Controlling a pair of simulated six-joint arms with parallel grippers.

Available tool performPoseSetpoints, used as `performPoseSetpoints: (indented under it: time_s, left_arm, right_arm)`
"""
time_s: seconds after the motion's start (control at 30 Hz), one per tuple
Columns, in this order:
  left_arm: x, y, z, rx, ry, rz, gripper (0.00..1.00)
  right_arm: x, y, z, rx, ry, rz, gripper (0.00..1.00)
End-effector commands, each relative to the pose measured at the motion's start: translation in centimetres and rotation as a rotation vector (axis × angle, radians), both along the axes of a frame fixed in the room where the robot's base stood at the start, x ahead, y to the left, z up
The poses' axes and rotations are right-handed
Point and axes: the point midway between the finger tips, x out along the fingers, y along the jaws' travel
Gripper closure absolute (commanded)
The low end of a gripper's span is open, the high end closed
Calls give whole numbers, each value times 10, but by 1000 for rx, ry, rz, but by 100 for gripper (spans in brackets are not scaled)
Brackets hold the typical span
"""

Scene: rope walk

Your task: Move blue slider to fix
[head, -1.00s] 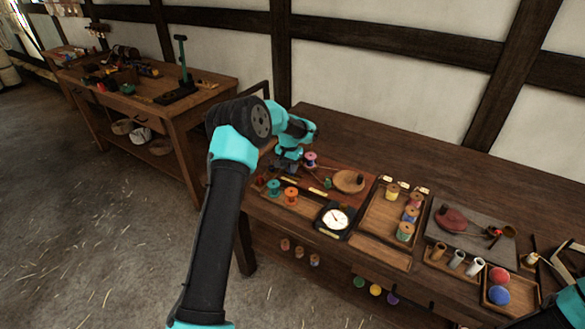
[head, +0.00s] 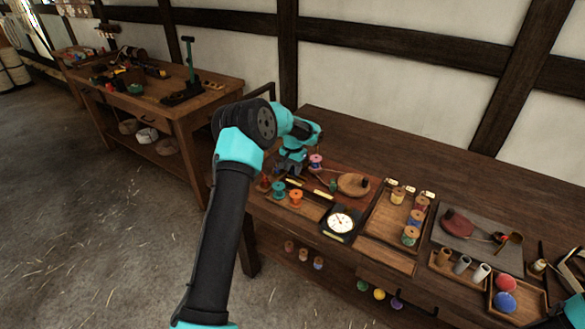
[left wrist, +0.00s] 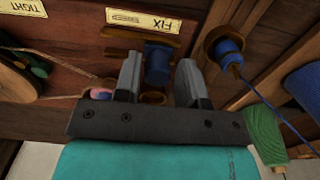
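In the left wrist view the blue slider (left wrist: 157,62) sits by the brown bar below the FIX label (left wrist: 143,20). My left gripper (left wrist: 160,80) is open, with one finger on each side of the slider. Gaps show between the slider and both fingers. The TIGHT label (left wrist: 22,7) is at the far left of that view. In the head view my left gripper (head: 290,167) is low over the left end of the bench, and the slider is not clearly seen there.
Teal (head: 278,189) and orange (head: 296,198) spools stand close to my left gripper. A white dial (head: 341,222), a round wooden disc (head: 353,184) and a tray of spools (head: 376,236) lie to the right. In the wrist view, a blue-thread spool (left wrist: 226,50) is beside the right finger.

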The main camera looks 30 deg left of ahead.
Motion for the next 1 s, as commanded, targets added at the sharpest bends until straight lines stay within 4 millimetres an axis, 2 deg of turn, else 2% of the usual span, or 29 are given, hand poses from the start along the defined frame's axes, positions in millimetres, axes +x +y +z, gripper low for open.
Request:
performPoseSetpoints:
  time_s: [0.37, 1.0]
  left_arm:
    - [0, 0, 5, 0, -2, 0, 63]
    - [0, 0, 55, 1, -2, -1, 63]
  right_arm:
    - [0, 0, 0, 0, 0, 0, 57]
    - [0, 0, 0, 0, 0, 0, 57]
